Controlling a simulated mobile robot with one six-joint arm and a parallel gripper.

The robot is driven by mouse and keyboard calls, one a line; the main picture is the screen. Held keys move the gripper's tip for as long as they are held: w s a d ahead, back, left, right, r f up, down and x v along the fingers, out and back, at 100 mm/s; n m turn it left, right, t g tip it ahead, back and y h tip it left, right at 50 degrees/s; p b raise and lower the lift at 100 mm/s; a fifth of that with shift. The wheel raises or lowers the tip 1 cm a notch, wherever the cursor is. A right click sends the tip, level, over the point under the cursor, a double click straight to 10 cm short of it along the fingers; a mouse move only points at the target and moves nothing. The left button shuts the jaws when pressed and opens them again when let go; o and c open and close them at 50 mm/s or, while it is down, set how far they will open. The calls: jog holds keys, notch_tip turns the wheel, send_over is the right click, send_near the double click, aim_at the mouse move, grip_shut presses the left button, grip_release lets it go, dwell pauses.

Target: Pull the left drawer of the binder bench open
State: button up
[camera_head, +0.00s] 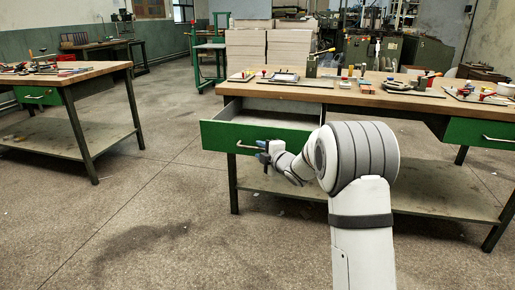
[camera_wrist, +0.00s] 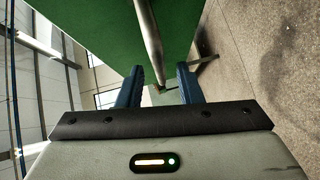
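The left drawer (camera_head: 222,135) of the binder bench has a green front and stands pulled out, with its empty-looking inside showing behind the front. Its metal bar handle (camera_head: 244,147) runs across the front. My gripper (camera_head: 263,151) is at the right end of this handle. In the wrist view, the handle (camera_wrist: 149,32) passes between the two blue fingers of my gripper (camera_wrist: 160,72). A gap shows on each side of the bar, so the fingers are open around it and not clamped. The green drawer front (camera_wrist: 100,35) fills the upper part of that view.
The wooden bench top (camera_head: 330,94) carries several tools and trays. A closed green drawer (camera_head: 470,133) is at the bench's right. A lower shelf (camera_head: 420,198) lies under the bench. Another workbench (camera_head: 70,75) stands at left, with clear floor (camera_head: 150,200) between.

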jog(key=shift+p+v, duration=0.4)
jog(key=shift+v, duration=1.95)
jog(key=s+d+r+m+g+h+p, duration=0.2)
jog(key=s+d+r+m+h+p, duration=0.3)
jog(key=s+r+p, duration=0.4)
jog(key=s+d+r+m+g+h+p, duration=0.25)
jog(key=s+r+m+p, duration=0.4)
jog(key=r+p, duration=0.35)
jog(key=s+r+m+g+p, duration=0.2)
jog(key=s+r+m+p, duration=0.1)
jog(key=s, duration=0.6)
jog(key=s+a+r+m+g+p, duration=0.1)
jog(key=s+r+m+g+p, duration=0.2)
jog(key=s, duration=0.7)
jog(key=s+r+m+g+p, duration=0.2)
jog(key=s+r+m+p, duration=0.2)
jog(key=s+r+p, duration=0.2)
jog(key=s+p, duration=0.2)
jog(key=s, duration=0.1)
jog(key=shift+s+a+p, duration=0.25)
jog(key=shift+a+p, duration=0.05)
jog(key=shift+a, duration=0.05)
jog(key=shift+g, duration=0.25)
